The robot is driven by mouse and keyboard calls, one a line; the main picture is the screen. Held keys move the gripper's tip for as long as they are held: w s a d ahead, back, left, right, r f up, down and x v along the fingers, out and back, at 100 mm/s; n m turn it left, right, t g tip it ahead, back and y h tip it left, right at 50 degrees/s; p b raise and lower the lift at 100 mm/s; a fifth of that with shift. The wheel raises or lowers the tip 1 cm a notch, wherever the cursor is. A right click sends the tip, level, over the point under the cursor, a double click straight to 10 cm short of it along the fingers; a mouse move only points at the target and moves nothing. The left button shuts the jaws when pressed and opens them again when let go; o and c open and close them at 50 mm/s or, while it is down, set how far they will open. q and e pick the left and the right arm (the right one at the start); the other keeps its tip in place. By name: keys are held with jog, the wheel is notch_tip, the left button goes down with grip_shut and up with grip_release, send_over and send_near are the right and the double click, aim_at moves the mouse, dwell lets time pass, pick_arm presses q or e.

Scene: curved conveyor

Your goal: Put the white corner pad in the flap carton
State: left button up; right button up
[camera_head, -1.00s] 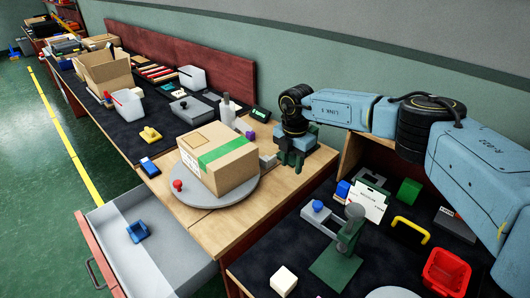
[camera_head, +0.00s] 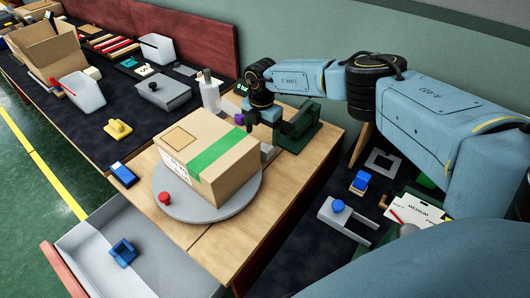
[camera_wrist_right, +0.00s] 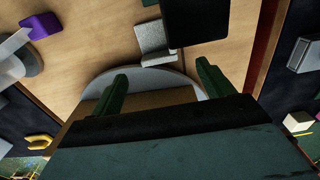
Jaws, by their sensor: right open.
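A pale L-shaped block (camera_head: 268,153), which looks like the white corner pad, stands on the wooden table behind the taped carton. It also shows in the right wrist view (camera_wrist_right: 152,38), beyond my fingers. My right gripper (camera_head: 264,126) is above the table near this block; its fingers (camera_wrist_right: 163,82) are apart with nothing between them. In the head view the fingertips are hard to make out. The flap carton (camera_head: 45,50), brown with raised flaps, stands at the far left on the dark bench; its inside is mostly hidden. My left gripper is not in view.
A closed carton (camera_head: 205,150) with green tape sits on a grey turntable (camera_head: 210,211). A green fixture (camera_head: 301,127) stands close right of my right gripper. A white bottle (camera_head: 210,95) and grey bins (camera_head: 83,92) stand leftward. An open drawer (camera_head: 150,260) lies in front.

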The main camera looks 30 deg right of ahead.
aim_at(262, 144)
jog(key=shift+f, duration=0.35)
notch_tip(262, 144, down, 4)
jog(key=shift+w+f+b, duration=0.15)
jog(key=shift+f+b, duration=0.05)
jog(key=shift+b, duration=0.7)
jog(key=shift+f, duration=0.45)
jog(key=c, duration=1.1)
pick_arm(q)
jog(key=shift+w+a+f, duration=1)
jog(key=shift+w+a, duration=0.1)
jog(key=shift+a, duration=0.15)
